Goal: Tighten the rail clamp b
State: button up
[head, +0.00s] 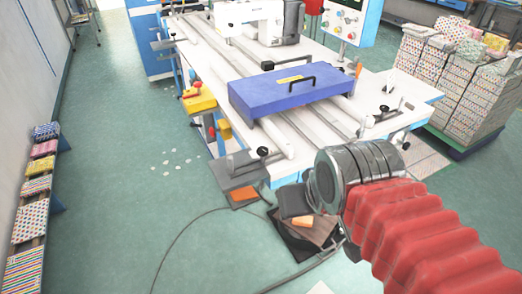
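A white sewing table (215,75) carries two long pale rails (280,138). A blue box with a black handle (285,92) sits across the rails. A clamp with a black knob (263,152) is at the near left rail end, and another black knob (384,109) is at the near right end. More black levers sit farther back. No label shows which one is clamp b, nor whether any is tight. My arm, with a red bellows and silver joint, reaches in from the lower right, below the table's near edge. My gripper's fingers are not visible.
A white sewing machine (250,20) and a control panel (345,20) stand at the back. Stacked patterned bundles (455,85) are at right. A bench with colourful stacks (35,190) lines the left wall. A cable (185,232) crosses the floor. The left floor is mostly open.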

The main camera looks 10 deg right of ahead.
aim_at(262, 151)
jog(key=u, duration=0.15)
jog(key=i, duration=0.85)
jog(key=z, duration=0.25)
